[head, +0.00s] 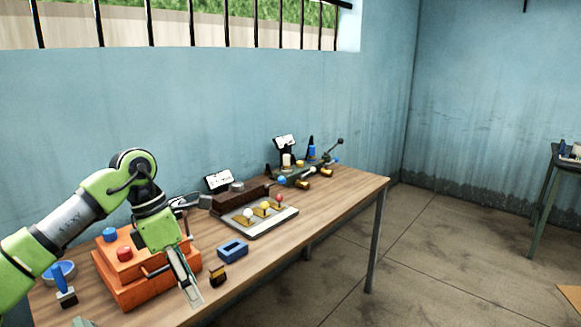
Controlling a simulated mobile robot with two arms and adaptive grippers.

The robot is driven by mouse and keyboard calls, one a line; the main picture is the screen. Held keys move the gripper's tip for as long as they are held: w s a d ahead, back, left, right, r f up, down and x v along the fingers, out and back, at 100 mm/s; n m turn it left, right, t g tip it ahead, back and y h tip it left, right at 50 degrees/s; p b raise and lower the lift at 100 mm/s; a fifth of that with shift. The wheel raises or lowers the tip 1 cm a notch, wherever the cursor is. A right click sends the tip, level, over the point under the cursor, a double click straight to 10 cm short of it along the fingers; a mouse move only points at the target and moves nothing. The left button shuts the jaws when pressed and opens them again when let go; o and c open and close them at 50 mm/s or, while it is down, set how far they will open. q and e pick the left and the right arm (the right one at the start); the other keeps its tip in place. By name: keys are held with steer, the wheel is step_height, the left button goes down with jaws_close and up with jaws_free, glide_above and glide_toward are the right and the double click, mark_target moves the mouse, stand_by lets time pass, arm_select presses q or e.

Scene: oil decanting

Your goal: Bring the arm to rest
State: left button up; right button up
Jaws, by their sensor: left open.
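My left arm comes in from the left, green and grey, and bends down over the table (335,207). My left gripper (192,292) points down over the table's front left part, in front of the orange box (117,260). It is open and I see nothing between its fingers. A blue block with a slot (233,250) lies further right. My right gripper does not show.
A grey tray (262,227) with several coloured balls is mid-table. A dark brown box (240,200) stands behind it. Bottles and tools (305,165) crowd the far end. A second table (549,180) is at the right. The floor between (440,245) is clear.

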arm_select(q)
steer(key=w+d+f+n+t+h, duration=0.1)
steer(key=w+d+f+n+h, duration=0.1)
steer(key=d+f+n+h, duration=0.55)
steer(key=w+d+f+n+t+h, duration=0.25)
steer(key=d+h, duration=0.25)
steer(key=d, duration=0.5)
steer(key=w+a+f+n+t+y, duration=0.1)
steer(key=a+f+n+t+y, duration=0.3)
steer(key=f+n, duration=0.75)
steer(key=a+f+n+t+y, duration=0.3)
steer(key=a+f+n+t, duration=0.45)
steer(key=f, duration=0.75)
steer(key=s+a+f+n+g+y, duration=0.3)
steer(key=s+a+f+n, duration=0.15)
steer(key=s+f, duration=0.65)
steer(key=s+a+f+n+g+y, duration=0.2)
steer(key=s+a+f+n+y, duration=0.3)
steer(key=s+f, duration=0.55)
steer(key=s+f+n+g, duration=0.2)
steer(key=s+f, duration=0.2)
steer(key=s, duration=0.7)
steer(key=s+f+n+g, duration=0.3)
steer(key=s+f, duration=0.1)
steer(key=s, duration=0.7)
steer(key=s+f+n+g, duration=0.2)
steer(key=s+f, duration=0.3)
steer(key=s, duration=0.6)
steer(key=shift+g+y, duration=0.45)
steer(key=shift+g, duration=0.15)
